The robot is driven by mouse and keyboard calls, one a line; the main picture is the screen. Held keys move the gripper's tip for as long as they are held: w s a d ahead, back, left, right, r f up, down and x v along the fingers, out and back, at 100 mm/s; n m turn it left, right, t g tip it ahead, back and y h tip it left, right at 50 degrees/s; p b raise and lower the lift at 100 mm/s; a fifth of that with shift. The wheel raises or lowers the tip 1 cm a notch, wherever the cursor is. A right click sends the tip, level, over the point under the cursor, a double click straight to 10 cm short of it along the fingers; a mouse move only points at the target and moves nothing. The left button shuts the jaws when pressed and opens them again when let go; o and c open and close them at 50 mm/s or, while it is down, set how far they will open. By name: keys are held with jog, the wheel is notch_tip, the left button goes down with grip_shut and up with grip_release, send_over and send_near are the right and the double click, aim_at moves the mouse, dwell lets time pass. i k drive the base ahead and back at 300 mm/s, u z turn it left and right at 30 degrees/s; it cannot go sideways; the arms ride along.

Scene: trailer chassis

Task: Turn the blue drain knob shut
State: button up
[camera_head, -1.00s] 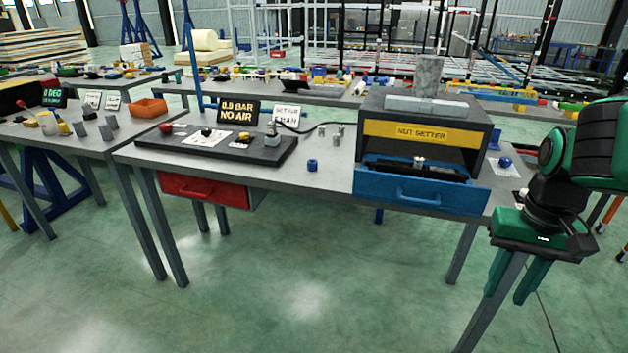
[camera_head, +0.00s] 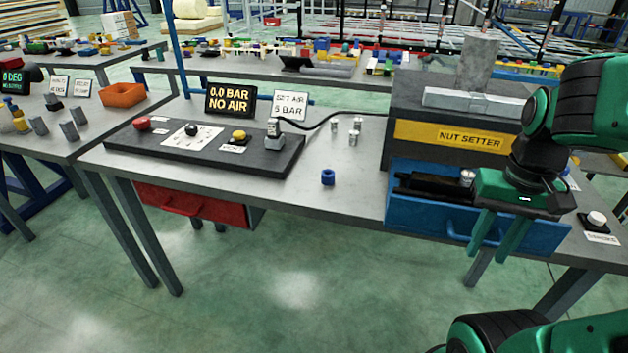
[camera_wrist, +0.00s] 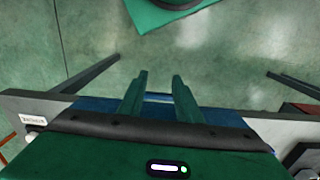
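My gripper (camera_head: 498,246) hangs in front of the open blue drawer, pointing down, with its two green fingers apart and nothing between them. The wrist view also shows the two fingers (camera_wrist: 158,84) apart, over the drawer's blue edge and the floor. The blue knob seen earlier on a white card right of the nut setter is now hidden or nearly hidden behind my gripper. A small blue ring-like piece (camera_head: 328,177) stands on the table left of the drawer; I cannot tell that it is a knob.
The nut setter box (camera_head: 440,130) stands above the blue drawer (camera_head: 425,216). A white button (camera_head: 597,218) is at the right table end. A dark panel (camera_head: 255,161) has red, black and yellow controls. The display (camera_head: 230,100) reads 0.0 BAR NO AIR. A red drawer (camera_head: 190,204) hangs below.

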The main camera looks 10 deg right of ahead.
aim_at(567, 171)
jog(key=z, duration=1.45)
jog(key=i, duration=0.7)
jog(key=z, duration=0.15)
